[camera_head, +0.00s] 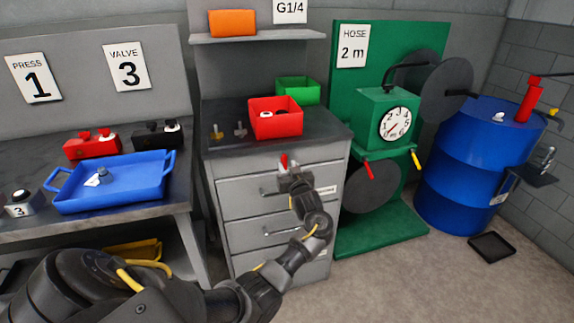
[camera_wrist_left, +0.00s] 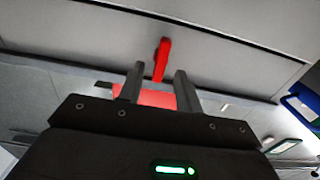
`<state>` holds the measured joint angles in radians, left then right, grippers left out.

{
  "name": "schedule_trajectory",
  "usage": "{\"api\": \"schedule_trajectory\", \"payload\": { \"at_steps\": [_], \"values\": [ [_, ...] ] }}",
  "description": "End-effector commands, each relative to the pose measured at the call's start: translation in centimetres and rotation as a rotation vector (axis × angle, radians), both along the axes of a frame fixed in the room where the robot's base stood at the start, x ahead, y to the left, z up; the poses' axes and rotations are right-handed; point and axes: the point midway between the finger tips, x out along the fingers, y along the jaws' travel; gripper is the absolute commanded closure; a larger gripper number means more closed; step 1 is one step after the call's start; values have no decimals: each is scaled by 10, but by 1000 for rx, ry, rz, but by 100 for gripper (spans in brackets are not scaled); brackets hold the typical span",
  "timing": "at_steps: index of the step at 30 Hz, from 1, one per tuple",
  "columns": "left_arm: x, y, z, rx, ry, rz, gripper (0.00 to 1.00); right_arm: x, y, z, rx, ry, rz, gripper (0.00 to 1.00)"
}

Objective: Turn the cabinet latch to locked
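The cabinet latch is a small red handle (camera_head: 284,160) at the top of the grey drawer cabinet's front (camera_head: 246,164). In the head view it stands roughly upright, partly hidden by my left gripper (camera_head: 287,171). In the left wrist view the red latch (camera_wrist_left: 161,60) is a narrow, slightly tilted bar on the grey front. My left gripper (camera_wrist_left: 160,77) has its two dark fingers apart, one on each side of the latch's line. Its fingertips are close to the latch; whether they touch it I cannot tell. My right gripper is out of view.
A red bin (camera_head: 277,125) and green bin (camera_head: 298,90) stand on the cabinet top. A bench with a blue tray (camera_head: 115,188) is at left. A green hose stand (camera_head: 382,235) and blue drum (camera_head: 455,175) are at right.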

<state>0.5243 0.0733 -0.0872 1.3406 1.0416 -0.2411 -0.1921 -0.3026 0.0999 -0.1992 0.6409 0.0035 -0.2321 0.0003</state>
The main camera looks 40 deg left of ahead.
Motion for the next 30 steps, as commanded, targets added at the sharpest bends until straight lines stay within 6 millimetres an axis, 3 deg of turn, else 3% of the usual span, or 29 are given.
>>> {"api": "schedule_trajectory", "payload": {
  "at_steps": [6,15,23,30],
  "values": [
    [10,15,0,-1,1,0,65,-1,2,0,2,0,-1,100],
    [12,17,-1,-1,1,-1,65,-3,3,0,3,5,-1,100],
    [12,17,-1,-1,0,-1,98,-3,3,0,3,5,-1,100],
    [12,16,-1,-4,-4,-1,100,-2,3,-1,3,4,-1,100]
  ]
}}
